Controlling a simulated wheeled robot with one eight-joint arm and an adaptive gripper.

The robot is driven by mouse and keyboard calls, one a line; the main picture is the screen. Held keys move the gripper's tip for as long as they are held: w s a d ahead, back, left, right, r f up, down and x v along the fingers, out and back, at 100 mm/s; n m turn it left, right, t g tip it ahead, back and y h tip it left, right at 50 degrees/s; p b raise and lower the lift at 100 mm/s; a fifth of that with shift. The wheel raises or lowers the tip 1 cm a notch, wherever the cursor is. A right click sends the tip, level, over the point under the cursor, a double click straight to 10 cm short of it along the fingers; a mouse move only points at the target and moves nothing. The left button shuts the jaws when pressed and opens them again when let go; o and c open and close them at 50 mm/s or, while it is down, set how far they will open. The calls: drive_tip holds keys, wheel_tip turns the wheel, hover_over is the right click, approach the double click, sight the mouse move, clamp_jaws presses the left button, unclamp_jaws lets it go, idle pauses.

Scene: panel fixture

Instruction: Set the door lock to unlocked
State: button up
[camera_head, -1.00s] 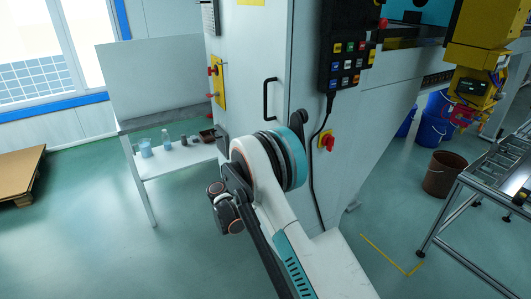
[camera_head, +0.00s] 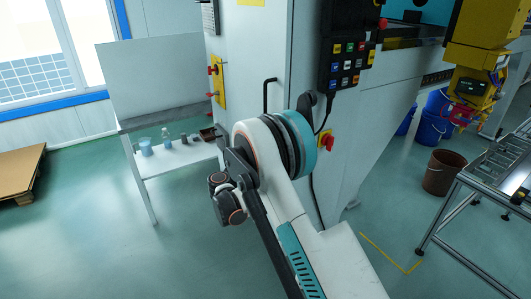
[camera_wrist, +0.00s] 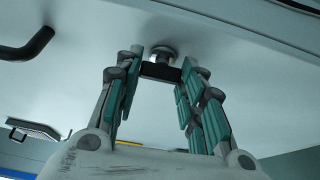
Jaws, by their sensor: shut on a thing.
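The door lock (camera_wrist: 160,72) shows in the wrist view as a dark crosswise piece in front of a round metal base on the pale cabinet door (camera_wrist: 235,55). My gripper (camera_wrist: 161,67) reaches up to it, with its teal-padded fingers on either side of the dark piece. The fingers are shut on the lock. The dark piece lies roughly level in the picture, slightly tilted. In the head view, my arm hides the lock and the gripper.
A black door handle (camera_wrist: 27,44) is left of the lock; it also shows in the head view (camera_head: 267,95). A button pendant (camera_head: 347,62) and a red-yellow switch (camera_head: 325,141) are on the cabinet's right side. A table (camera_head: 175,157) with small vessels stands left.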

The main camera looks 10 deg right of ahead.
drive_tip(key=o, duration=1.1)
drive_tip(key=v, duration=1.2)
